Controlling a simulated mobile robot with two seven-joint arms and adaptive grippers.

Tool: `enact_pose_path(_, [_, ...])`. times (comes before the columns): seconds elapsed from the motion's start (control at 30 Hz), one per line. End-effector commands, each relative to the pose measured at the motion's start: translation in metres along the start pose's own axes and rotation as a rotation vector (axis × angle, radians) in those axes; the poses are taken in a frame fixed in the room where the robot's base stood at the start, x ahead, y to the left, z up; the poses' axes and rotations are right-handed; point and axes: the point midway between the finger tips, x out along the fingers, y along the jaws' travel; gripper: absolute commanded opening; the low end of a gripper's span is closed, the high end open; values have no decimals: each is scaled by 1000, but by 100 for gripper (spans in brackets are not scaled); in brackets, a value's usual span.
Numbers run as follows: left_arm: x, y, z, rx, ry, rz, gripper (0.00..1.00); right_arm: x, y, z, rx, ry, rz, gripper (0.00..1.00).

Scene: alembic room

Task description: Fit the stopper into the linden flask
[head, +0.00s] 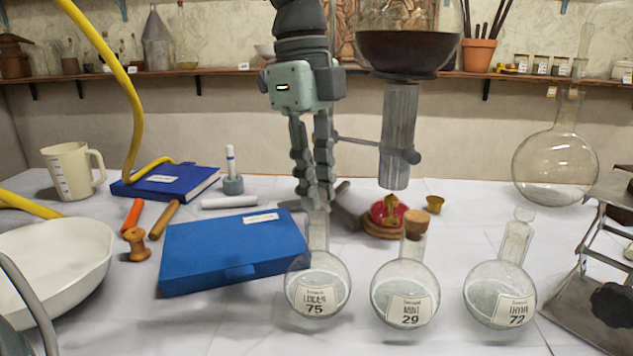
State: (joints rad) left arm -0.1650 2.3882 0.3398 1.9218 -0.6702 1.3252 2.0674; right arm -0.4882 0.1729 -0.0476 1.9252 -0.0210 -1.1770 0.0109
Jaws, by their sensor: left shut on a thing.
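The linden flask (318,288) is a round clear glass flask with a label that seems to read linden, 75. It stands upright on the white-covered table, its narrow neck (318,232) pointing up. My left gripper (314,200) points straight down with its fingertips right at the top of this neck. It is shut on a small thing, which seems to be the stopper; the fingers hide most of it. I cannot tell whether the stopper touches the neck or is inside it. My right gripper is not in view.
A mint flask (404,292) with a cork and a thyme flask (499,293) with a glass top stand to the right. A blue box (235,252) lies close left. A stand (399,135) with a dark bowl rises behind. A small brown piece (435,204) lies behind the mint flask.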

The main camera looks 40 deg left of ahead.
Motion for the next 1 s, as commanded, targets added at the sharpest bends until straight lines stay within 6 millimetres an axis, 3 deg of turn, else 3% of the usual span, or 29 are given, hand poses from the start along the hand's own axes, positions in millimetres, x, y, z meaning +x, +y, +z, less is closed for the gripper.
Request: enact_pose_path(1.0, [7, 0, 1, 0, 0, -1, 0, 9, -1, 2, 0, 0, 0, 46])
